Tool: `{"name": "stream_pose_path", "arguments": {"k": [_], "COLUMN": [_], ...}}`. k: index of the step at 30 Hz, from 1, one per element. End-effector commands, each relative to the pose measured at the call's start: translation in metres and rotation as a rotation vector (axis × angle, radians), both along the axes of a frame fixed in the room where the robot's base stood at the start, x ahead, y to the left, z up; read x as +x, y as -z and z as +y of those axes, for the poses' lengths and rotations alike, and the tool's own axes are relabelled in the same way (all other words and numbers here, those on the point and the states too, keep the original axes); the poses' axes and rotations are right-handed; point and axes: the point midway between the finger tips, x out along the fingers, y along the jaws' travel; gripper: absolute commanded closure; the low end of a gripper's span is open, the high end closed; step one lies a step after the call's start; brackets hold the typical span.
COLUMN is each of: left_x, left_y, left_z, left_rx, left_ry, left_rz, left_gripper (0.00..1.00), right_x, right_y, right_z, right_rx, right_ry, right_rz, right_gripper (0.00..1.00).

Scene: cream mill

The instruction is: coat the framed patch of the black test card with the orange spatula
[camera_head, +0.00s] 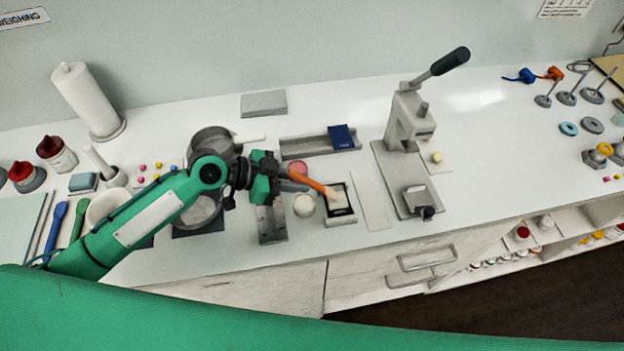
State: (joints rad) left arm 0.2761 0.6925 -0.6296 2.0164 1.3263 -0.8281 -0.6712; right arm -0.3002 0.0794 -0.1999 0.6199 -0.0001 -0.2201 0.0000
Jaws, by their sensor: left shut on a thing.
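The orange spatula (310,181) is held in my left gripper (279,177), which is shut on it. It points right and slightly down, and its end reaches over the upper left part of the black test card (350,213). I cannot tell whether the spatula touches the card. The card lies on a light holder near the front of the bench. A pale area covers much of the card's middle, and black shows around it; I cannot tell how much of this is coating. My right gripper is not in view.
A small round pale dish (304,206) stands just left of the card, with a pink round item (298,168) behind it. A white strip (370,198) lies to the right, then a lever press (408,125). A grey tray (305,146) with a blue block (341,137) lies behind.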

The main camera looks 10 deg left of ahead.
Motion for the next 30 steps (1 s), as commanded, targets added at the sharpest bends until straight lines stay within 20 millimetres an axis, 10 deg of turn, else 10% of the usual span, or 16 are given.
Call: {"name": "stream_pose_path", "arguments": {"k": [30], "left_x": [0.027], "left_y": [0.003], "left_z": [0.009], "left_rx": [0.002], "left_ry": [0.0], "left_rz": [-0.001], "left_gripper": [1.0], "right_x": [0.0], "right_y": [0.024], "right_z": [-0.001], "right_rx": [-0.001], "right_ry": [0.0], "right_rz": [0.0], "right_gripper": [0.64]}}
